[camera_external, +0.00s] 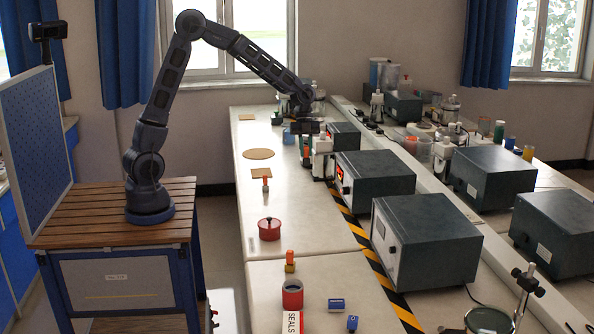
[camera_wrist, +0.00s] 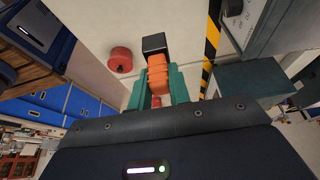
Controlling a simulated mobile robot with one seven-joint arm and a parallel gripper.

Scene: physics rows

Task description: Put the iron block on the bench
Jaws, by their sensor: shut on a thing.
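My gripper (camera_external: 306,137) is over the bench (camera_external: 300,208) in the external view, at the end of the outstretched arm. In the wrist view its two teal fingers (camera_wrist: 158,76) are shut on an orange, ribbed piece (camera_wrist: 158,68), which also shows below the gripper in the external view (camera_external: 306,151). A dark block (camera_wrist: 153,43), which looks like the iron block, appears at the far end of the orange piece. I cannot tell whether the two are joined or only line up. In the external view the dark block is too small to make out clearly.
Dark instrument boxes (camera_external: 374,179) stand to the right, beyond a yellow-black stripe (camera_external: 350,217). A red pot (camera_external: 270,228), a red cup (camera_external: 292,294), an orange-topped stack (camera_external: 289,261) and small blue blocks (camera_external: 336,304) are on the near bench. Bare bench lies around the red pot.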

